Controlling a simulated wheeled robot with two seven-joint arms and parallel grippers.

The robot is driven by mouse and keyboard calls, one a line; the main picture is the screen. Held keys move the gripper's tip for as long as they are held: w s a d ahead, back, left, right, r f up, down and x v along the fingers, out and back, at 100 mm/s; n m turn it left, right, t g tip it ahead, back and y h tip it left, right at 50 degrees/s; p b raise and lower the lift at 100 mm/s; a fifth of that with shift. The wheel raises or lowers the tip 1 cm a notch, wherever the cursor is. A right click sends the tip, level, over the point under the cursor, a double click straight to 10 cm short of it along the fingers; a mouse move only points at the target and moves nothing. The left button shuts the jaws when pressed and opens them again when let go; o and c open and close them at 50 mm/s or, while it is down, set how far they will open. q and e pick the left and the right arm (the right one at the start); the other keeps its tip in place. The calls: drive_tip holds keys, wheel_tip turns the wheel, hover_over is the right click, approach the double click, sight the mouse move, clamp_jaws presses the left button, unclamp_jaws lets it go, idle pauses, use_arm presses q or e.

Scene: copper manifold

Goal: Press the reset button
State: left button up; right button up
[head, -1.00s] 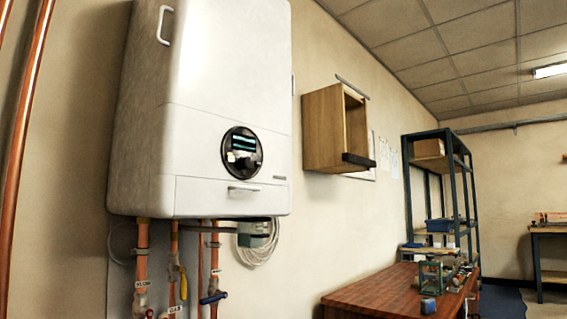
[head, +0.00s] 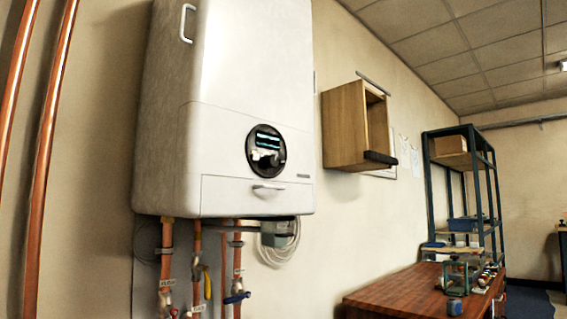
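A white boiler (head: 225,110) hangs on the wall left of the middle. Its round black control panel (head: 266,151) has a lit display and a dark knob with lighter small parts beside it. I cannot make out which of these parts is the reset button. Below the panel is a drawer-like flap with a handle (head: 268,191). Neither of my grippers shows in the head view.
Copper pipes with valves (head: 236,297) hang under the boiler, and tall copper pipes (head: 47,160) run at the far left. A wooden wall box (head: 343,126) is to the right. A wooden bench (head: 400,291) carries small items, with a blue shelf rack (head: 428,185) behind it.

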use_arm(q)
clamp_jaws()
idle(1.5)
